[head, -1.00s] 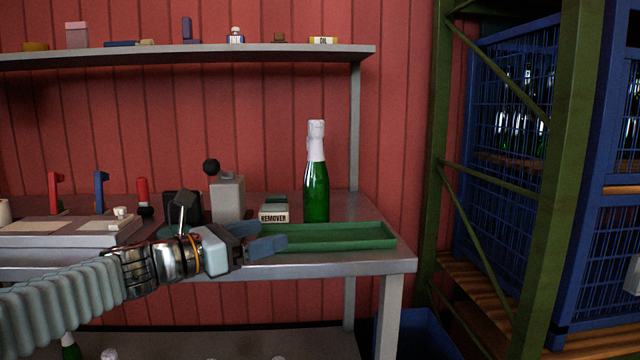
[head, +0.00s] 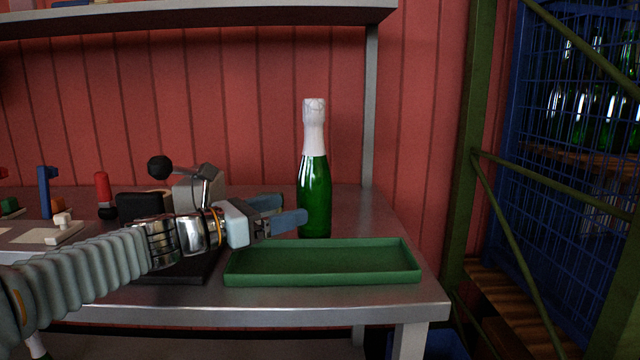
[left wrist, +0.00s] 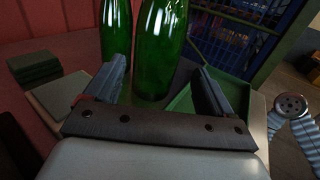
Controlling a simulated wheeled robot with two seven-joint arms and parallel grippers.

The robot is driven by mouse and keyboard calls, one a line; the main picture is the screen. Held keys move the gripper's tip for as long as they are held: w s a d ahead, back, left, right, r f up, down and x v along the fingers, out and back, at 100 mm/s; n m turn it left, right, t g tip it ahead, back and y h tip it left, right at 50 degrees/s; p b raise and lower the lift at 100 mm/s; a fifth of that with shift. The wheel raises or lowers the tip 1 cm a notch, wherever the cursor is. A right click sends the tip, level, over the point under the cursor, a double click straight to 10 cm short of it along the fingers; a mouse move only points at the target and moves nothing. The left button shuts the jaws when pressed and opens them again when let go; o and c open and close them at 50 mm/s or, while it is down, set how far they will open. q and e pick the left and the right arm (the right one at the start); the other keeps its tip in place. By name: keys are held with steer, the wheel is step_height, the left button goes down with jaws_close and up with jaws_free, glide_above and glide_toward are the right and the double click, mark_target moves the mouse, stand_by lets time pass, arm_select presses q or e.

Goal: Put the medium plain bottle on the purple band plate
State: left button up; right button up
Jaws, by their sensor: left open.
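A green bottle (head: 314,195) with white foil over its neck stands upright on the metal bench, behind the green tray. The left wrist view shows two green bottles, a nearer one (left wrist: 160,45) and another (left wrist: 116,32) to its left; in the head view they overlap. I cannot tell which is the medium plain one. My left gripper (head: 291,209) is open and empty, its fingers pointing at the bottle from the left. In the left wrist view the nearer bottle shows between the fingertips, and contact is unclear. I cannot make out a purple band plate. My right gripper is out of view.
The low-rimmed green tray (head: 322,279) is empty at the bench's front right. A lever device with a black ball (head: 160,167) stands behind my left arm. A red-handled tool (head: 102,193) is further left. A shelf (head: 200,18) runs above.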

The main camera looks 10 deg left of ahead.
mark_target(315, 199)
arm_select(q)
steer(key=shift+w+d, duration=0.25)
steer(key=shift+w, duration=0.4)
steer(key=p+x, duration=0.1)
steer(key=x, duration=0.5)
steer(key=shift+w+d, duration=0.25)
steer(key=shift+c, duration=0.3)
steer(key=c, duration=1.2)
steer(key=shift+c, duration=1)
steer(key=shift+r, duration=0.15)
